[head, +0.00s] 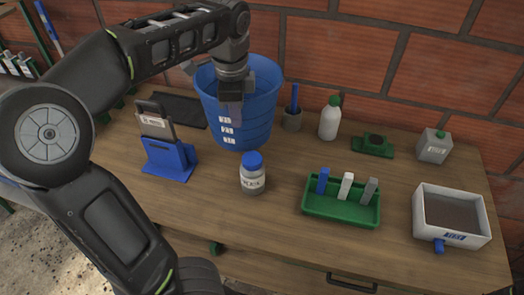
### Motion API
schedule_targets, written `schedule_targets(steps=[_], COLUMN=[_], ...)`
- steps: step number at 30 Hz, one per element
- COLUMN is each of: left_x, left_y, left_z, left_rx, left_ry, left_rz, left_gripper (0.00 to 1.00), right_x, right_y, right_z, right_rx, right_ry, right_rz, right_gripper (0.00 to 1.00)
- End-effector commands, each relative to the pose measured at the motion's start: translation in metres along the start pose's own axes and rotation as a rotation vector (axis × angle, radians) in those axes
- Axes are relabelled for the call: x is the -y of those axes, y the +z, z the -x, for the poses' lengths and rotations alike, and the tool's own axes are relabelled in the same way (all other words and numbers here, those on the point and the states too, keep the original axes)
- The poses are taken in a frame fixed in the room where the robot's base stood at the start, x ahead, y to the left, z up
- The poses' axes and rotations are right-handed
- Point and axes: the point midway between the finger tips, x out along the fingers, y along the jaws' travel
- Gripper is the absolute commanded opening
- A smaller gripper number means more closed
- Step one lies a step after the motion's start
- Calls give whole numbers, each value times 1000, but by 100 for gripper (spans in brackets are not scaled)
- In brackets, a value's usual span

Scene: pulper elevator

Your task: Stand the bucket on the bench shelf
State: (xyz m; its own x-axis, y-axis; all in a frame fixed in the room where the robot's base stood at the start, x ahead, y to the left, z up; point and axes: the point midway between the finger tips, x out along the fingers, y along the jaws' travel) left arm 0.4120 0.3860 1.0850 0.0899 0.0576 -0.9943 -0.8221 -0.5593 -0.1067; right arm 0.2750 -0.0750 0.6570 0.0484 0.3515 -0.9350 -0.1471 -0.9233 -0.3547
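The blue bucket (265,112) stands upright at the back of the wooden bench, with white labels down its front. My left gripper (231,108) points down at the bucket's near rim, and its fingers overlap the upper front wall. The gripper hides part of the rim and of the inside, so I cannot tell whether its fingers are closed on the wall. My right gripper is out of view. The wooden bench top (285,235) is in view; I cannot make out a separate bench shelf.
A white-capped-in-blue jar (253,181) stands before the bucket. A blue stand (168,160) and dark mat (180,109) lie left. A brick wall is behind.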

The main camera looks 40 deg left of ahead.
Motion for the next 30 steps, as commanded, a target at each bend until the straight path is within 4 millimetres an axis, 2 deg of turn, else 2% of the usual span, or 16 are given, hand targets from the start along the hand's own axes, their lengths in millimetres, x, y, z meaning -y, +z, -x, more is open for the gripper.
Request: schedule_targets(steps=[3, 7, 18, 26, 30], left_x=[-3, -5, -5, -9, -8], left_y=[0, 0, 0, 0, 0], left_z=[-22, -40, -46, -78, -81], left_rx=[2, 0, 0, 2, 0], left_ry=[3, 1, 0, 2, -1], left_rz=[-1, 0, 0, -2, -1], left_gripper=[0, 0, 0, 0, 0], right_x=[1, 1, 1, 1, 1], right_y=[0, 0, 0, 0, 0], right_z=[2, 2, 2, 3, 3], right_rx=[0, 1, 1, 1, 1], right_ry=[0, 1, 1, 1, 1], right_rz=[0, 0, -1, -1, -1], right_gripper=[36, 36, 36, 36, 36])
